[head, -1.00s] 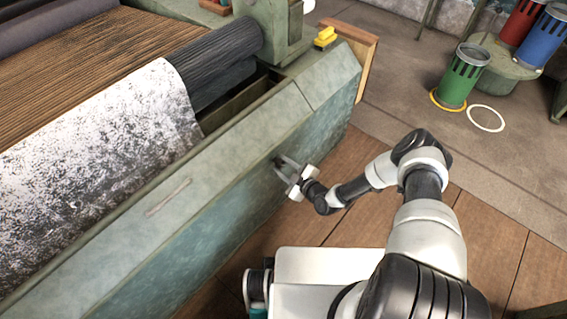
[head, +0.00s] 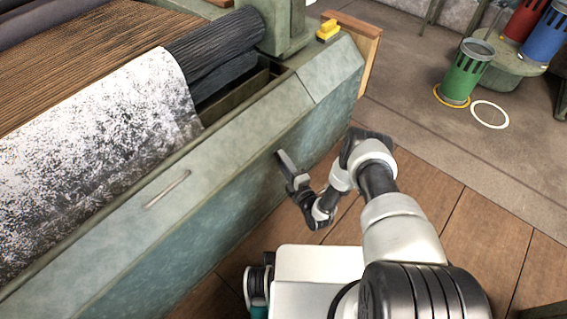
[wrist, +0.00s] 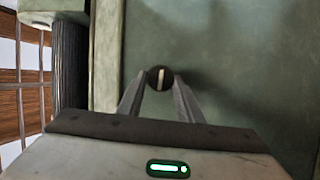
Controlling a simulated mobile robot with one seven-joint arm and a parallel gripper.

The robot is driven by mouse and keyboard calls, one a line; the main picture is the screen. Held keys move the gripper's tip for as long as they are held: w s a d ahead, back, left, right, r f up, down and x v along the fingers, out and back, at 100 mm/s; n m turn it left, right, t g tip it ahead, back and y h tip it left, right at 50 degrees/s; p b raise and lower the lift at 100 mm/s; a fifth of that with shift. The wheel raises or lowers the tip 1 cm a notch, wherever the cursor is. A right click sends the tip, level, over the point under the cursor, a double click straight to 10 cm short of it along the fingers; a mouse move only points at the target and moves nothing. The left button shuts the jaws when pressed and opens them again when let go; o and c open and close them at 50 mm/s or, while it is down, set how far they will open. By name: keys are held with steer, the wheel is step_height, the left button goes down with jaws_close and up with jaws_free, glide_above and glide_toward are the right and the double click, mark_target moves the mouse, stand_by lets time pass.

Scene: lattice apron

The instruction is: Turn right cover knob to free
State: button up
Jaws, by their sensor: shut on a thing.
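The cover knob (wrist: 160,77) is a small dark round knob with a pale line across its face. In the wrist view it sits between my two fingertips, and the line runs nearly upright in that picture. My gripper (head: 281,157) is against the green front panel of the machine (head: 230,215), near its right end. It is shut on the knob, with one finger on each side in the wrist view (wrist: 158,84). In the head view the knob is hidden by my gripper.
A handle bar (head: 167,189) lies on the sloped cover to the left. A yellow block (head: 328,30) sits on the machine's far right end. Green (head: 468,72) and blue (head: 545,38) bins stand at the upper right. Wooden floor around my base is clear.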

steer(key=shift+n+t, duration=0.3)
steer(key=shift+n, duration=0.2)
steer(key=o, duration=1)
steer(key=shift+o, duration=0.2)
steer(key=shift+f+b, duration=0.1)
steer(key=shift+b, duration=0.2)
